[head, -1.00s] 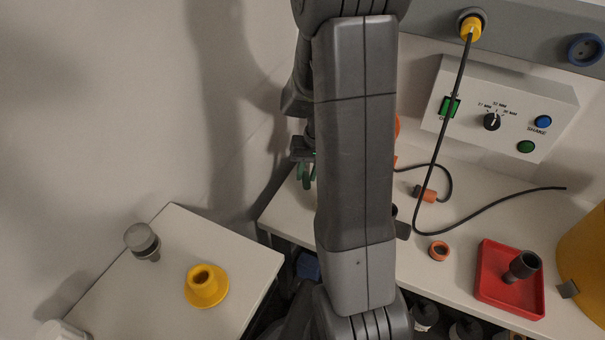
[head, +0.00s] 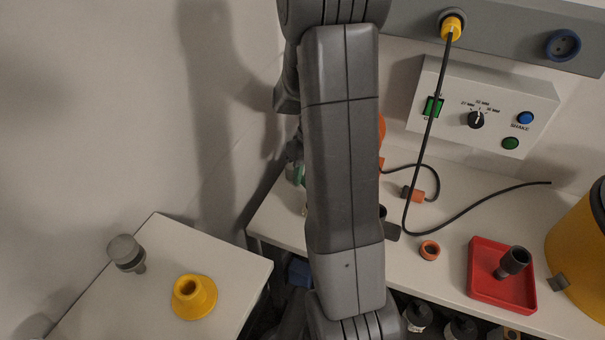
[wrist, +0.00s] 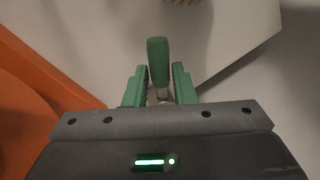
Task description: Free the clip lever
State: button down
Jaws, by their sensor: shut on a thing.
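In the wrist view, a rounded green lever handle (wrist: 158,52) on a pale metal stem stands between the two green fingers of my gripper (wrist: 159,72). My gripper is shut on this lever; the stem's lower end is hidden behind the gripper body. In the head view, my arm covers most of the work spot. Only a bit of green (head: 299,174) shows at the arm's left side, too small to tell whether it is lever or finger. The clip itself cannot be made out.
An orange body (wrist: 35,105) lies close on the left in the wrist view. A white bench (head: 450,225) holds a red tray (head: 482,285), an orange ring (head: 429,250) and a black cable (head: 424,150). A side table (head: 225,262) carries a yellow flanged piece (head: 193,300) and a grey knob (head: 126,252).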

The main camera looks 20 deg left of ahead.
jog(key=c, duration=1.2)
grip_release()
jog(key=shift+c, duration=0.2)
jog(key=shift+w+r, duration=0.1)
jog(key=shift+r, duration=0.05)
notch_tip(320, 180, up, 13)
jog(key=w+d+p, duration=0.1)
jog(key=w, duration=0.1)
jog(key=shift+d+r+p, duration=0.15)
jog(key=shift+d+p, duration=0.15)
jog(key=shift+p, duration=0.05)
jog(key=f, duration=0.4)
jog(key=s+a+f+b, duration=0.1)
jog(key=f, duration=0.4)
jog(key=s+f, duration=0.1)
jog(key=f, duration=0.3)
jog(key=shift+a+f+b, duration=0.25)
jog(key=shift+b, duration=0.15)
jog(key=shift+s, duration=0.1)
